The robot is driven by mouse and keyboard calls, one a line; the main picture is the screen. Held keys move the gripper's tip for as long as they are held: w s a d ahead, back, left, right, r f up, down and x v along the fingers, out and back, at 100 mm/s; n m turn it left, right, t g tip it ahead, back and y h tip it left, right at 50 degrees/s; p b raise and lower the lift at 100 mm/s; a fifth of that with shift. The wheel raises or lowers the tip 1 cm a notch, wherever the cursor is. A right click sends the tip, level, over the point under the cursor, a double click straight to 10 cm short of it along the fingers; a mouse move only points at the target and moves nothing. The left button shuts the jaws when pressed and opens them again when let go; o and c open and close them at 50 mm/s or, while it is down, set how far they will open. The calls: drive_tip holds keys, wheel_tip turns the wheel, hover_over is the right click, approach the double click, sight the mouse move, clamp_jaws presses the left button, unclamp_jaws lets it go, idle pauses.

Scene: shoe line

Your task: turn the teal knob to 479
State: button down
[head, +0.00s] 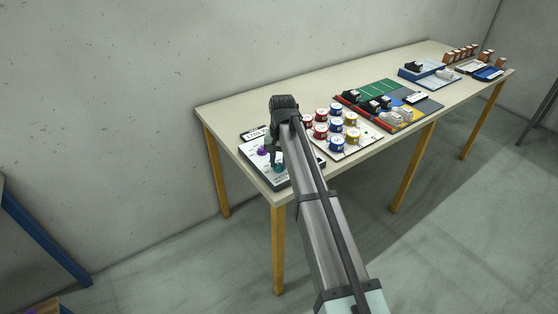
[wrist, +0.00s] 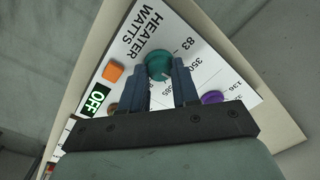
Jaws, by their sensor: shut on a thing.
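The teal knob (wrist: 157,62) stands on a white panel marked HEATER WATTS, with the numbers 83 and 350 printed around it. More numbers are partly hidden by my fingers. My gripper (wrist: 160,72) has one finger on each side of the knob and is shut on it. A pale mark shows on the knob's lower edge, but I cannot read its exact setting. In the head view the teal knob (head: 278,167) is at the table's near left corner, below my wrist.
On the panel are an orange switch (wrist: 113,72), a green OFF window (wrist: 97,101) and a purple knob (wrist: 212,97) close to my right finger. A board of colored cans (head: 336,124) stands to the right. The table's edge (wrist: 75,85) is near.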

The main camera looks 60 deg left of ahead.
sight(281, 165)
drive_tip(key=shift+m, duration=0.4)
drive_tip(key=shift+a, duration=0.1)
drive_tip(key=c, duration=0.8)
unclamp_jaws()
drive_tip(key=shift+r, duration=0.1)
drive_tip(key=r, duration=1.3)
drive_tip(key=shift+w+d+r, duration=0.25)
drive_tip(key=shift+d+r, duration=0.05)
drive_tip(key=shift+r, duration=0.05)
drive_tip(key=shift+f, duration=0.1)
